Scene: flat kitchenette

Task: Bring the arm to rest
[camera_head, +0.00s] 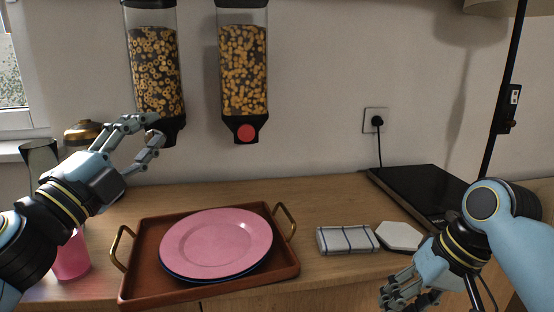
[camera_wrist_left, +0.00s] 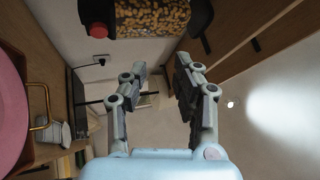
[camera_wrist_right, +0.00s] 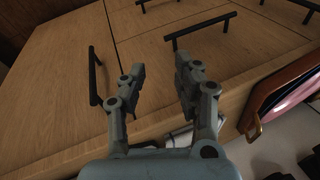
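My left gripper (camera_head: 156,128) is raised at the left of the head view, in front of the left cereal dispenser's lower end. Its two fingers are apart with nothing between them, as the left wrist view (camera_wrist_left: 161,68) also shows. My right gripper (camera_head: 403,298) is low at the right, by the counter's front edge, with its fingers pointing down and left. In the right wrist view (camera_wrist_right: 160,68) its fingers are apart and empty, with wooden cabinet fronts (camera_wrist_right: 60,65) beyond them.
A brown tray (camera_head: 135,285) on the wooden counter (camera_head: 330,206) holds a pink plate (camera_head: 215,243) on a dark blue one. A pink cup (camera_head: 72,260) stands left. A folded cloth (camera_head: 345,240), white hexagonal piece (camera_head: 399,236) and black hob (camera_head: 425,190) lie right. Two dispensers (camera_head: 243,70) (camera_head: 155,70) hang behind.

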